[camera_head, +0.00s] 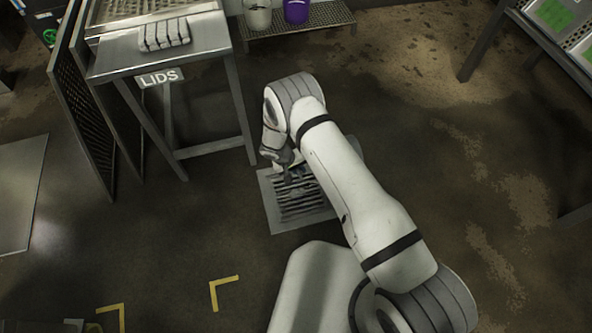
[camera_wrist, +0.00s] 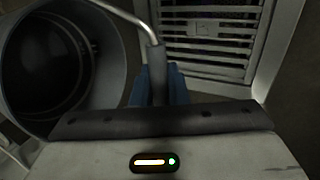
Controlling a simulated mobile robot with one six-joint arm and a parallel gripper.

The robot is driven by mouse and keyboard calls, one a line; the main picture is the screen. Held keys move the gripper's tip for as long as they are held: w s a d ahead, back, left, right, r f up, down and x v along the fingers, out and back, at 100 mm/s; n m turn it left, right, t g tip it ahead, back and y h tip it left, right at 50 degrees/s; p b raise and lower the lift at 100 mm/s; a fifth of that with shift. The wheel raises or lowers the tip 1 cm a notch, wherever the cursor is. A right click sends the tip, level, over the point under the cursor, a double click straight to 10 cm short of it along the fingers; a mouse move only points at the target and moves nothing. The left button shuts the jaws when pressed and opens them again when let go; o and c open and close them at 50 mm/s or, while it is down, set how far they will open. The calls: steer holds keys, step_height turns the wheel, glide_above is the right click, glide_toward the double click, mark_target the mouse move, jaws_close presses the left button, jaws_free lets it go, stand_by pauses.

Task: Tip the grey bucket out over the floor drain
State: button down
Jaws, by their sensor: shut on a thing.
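The grey bucket (camera_wrist: 112,72) is at the left of the wrist view, its round mouth and dark inside facing the camera. I cannot tell how far it is tilted or what is in it. My gripper (camera_wrist: 158,80) has its blue fingers shut on the bucket's thin metal handle (camera_wrist: 128,14). The floor drain (camera_wrist: 275,50) is a slatted grate in a pale frame, at the upper right of that view, beside the bucket. In the head view my gripper (camera_head: 285,163) is at the far edge of the drain (camera_head: 268,200). My arm hides most of the bucket there.
A metal table with a LIDS sign (camera_head: 160,78) stands left of the drain, its legs close to my gripper. A low rack (camera_head: 330,18) with a white and a purple container stands behind. Yellow corner marks (camera_head: 222,285) lie on the floor.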

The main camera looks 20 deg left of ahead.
steer(key=w+d+r, duration=0.2)
steer(key=w+d, duration=0.2)
steer(key=d, duration=0.2)
steer(key=w+d+r+g+y+p, duration=0.1)
steer(key=w+d+r, duration=0.1)
steer(key=w+d, duration=0.2)
steer(key=d, duration=0.3)
steer(key=shift+r+y+p, duration=0.2)
steer(key=shift+y+p, duration=0.1)
stand_by(2.2)
steer(key=shift+y, duration=0.4)
steer(key=shift+w+d+f, duration=0.2)
steer(key=shift+w+d, duration=0.35)
steer(key=shift+d, duration=0.3)
steer(key=shift+w+d+f, duration=0.15)
steer(key=shift+w+d, duration=0.35)
steer(key=shift+d, duration=0.35)
steer(key=shift+w+d+f, duration=0.2)
steer(key=shift+w+d, duration=0.35)
steer(key=shift+d, duration=0.4)
